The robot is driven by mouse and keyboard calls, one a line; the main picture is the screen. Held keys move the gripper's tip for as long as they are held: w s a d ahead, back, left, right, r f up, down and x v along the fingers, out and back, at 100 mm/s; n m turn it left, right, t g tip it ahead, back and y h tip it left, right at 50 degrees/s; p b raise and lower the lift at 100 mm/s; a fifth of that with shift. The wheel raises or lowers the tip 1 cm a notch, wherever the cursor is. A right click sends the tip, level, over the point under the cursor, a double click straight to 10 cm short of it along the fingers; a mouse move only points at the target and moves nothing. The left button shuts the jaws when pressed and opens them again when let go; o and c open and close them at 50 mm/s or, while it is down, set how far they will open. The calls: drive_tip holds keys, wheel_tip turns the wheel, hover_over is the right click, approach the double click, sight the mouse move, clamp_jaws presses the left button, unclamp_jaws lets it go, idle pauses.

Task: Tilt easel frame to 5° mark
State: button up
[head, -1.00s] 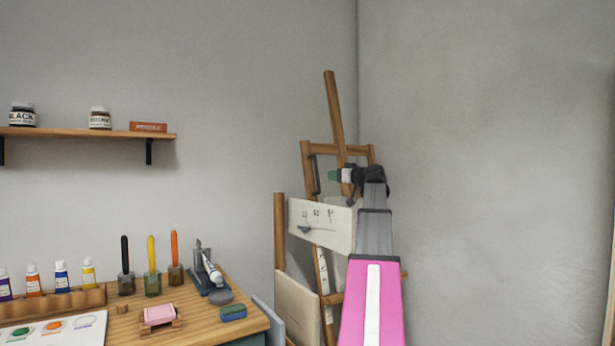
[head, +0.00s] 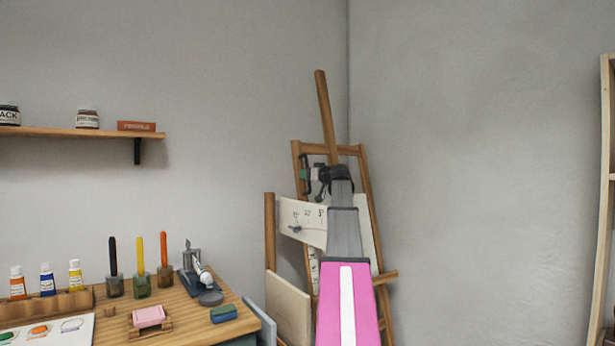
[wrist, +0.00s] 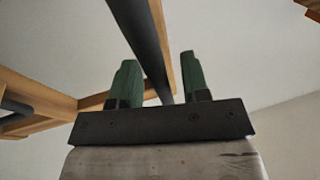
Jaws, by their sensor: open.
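The wooden easel frame (head: 366,205) stands in the room corner, with a tall mast (head: 325,110). A white plate with angle marks (head: 303,222) hangs at its left side; a small dark pointer (head: 296,228) sits below the left-hand mark, and "5°" seems to be the right-hand one. A dark bar handle (head: 306,165) is on the frame's left upright. My gripper (head: 303,174) is at this handle, partly hidden by my wrist. In the wrist view, my gripper's green fingers (wrist: 158,85) are apart, with the dark bar (wrist: 148,40) showing between them; contact cannot be told.
A wooden worktable (head: 185,311) at lower left holds paint bottles, brushes in jars and a pink block. Flat panels (head: 288,304) lean between table and easel. A shelf (head: 75,132) is on the left wall. A wooden rack (head: 604,200) stands at far right.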

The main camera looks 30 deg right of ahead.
clamp_jaws()
drive_tip(key=s+d+r+t, duration=0.1)
drive_tip(key=s+d, duration=0.1)
drive_tip(key=s, duration=1.4)
drive_tip(key=shift+s+d+r+t+y, duration=0.15)
drive_tip(key=shift+r+t+y, duration=0.15)
drive_tip(key=shift+r, duration=0.05)
unclamp_jaws()
drive_tip(key=shift+s, duration=0.1)
drive_tip(key=v, duration=1)
drive_tip(key=shift+s, duration=0.25)
